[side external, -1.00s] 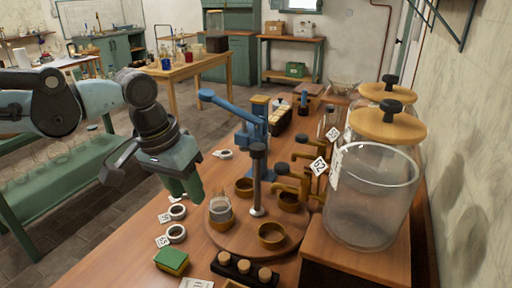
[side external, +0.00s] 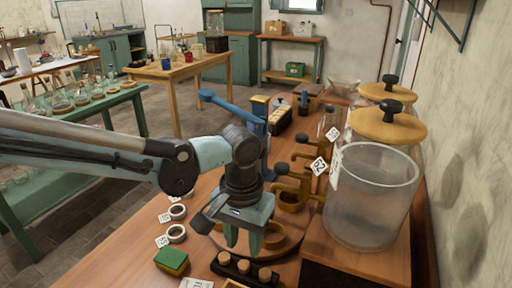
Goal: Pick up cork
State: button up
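Several corks stand in a row in a dark rack (side external: 238,275) at the near edge of the bench. The left cork (side external: 224,258), middle cork (side external: 243,266) and right cork (side external: 265,274) show their light round tops. My gripper (side external: 243,243) points down just behind and above the rack, over the near part of the round wooden turntable (side external: 290,249). Its two green fingers are apart, with nothing visible between them. I cannot tell its exact height above the corks.
A green and yellow sponge (side external: 172,261) lies left of the rack. Tagged white rings (side external: 177,233) lie behind it. A large glass jar (side external: 368,200) stands on a raised wooden block at right. Brown clamp-like fittings (side external: 290,190) stand behind the turntable.

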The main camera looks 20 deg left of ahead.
aim_at(244, 264)
jog(key=shift+s+f, duration=0.1)
jog(key=shift+f, duration=2.8)
grip_shut()
